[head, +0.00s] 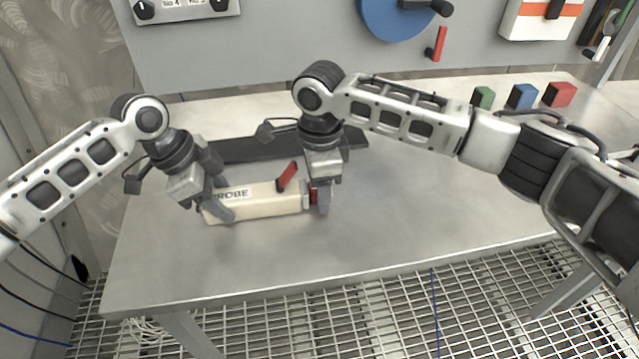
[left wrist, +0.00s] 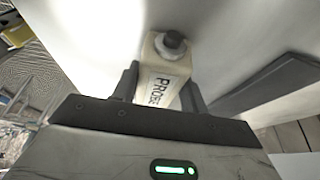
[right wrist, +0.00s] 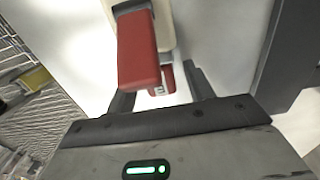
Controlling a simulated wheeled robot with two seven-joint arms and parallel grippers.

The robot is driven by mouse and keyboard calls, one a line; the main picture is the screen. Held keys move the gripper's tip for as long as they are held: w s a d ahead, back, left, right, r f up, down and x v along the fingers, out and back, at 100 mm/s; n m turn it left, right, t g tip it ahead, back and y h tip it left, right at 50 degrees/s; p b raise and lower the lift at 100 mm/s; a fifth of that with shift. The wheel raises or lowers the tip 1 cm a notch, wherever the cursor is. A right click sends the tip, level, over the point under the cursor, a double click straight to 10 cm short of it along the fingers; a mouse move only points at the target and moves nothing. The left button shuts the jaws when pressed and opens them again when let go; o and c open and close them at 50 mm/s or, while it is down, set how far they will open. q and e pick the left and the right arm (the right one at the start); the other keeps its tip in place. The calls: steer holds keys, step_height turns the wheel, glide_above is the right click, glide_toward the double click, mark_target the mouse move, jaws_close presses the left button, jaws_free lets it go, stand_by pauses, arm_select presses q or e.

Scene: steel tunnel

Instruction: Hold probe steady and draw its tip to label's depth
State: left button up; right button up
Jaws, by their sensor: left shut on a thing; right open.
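The cream probe (head: 265,203), a box marked PROBE, lies on the steel table. A red lever (head: 287,177) rises from its top near the right end. My left gripper (head: 217,204) is shut on the probe's left part; in the left wrist view the probe (left wrist: 160,62) sits between the fingers, with a dark knob on its end. My right gripper (head: 319,203) is open at the right end, around or beside a small red end piece (head: 313,193). In the right wrist view the red lever (right wrist: 138,50) partly covers that piece, which bears a small white mark, unreadable.
A dark flat bar (head: 257,149) lies on the table (head: 420,215) behind the probe. Green (head: 483,98), blue (head: 522,97) and red (head: 559,94) blocks stand at the back right. A grey panel with a blue disc (head: 395,18) rises behind. The table's front and right middle are clear.

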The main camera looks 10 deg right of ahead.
mark_target(351, 196)
jaws_close()
steer(key=d, duration=0.6)
steer(key=shift+d, duration=0.1)
jaws_free()
step_height(351, 196, up, 12)
stand_by(0.5)
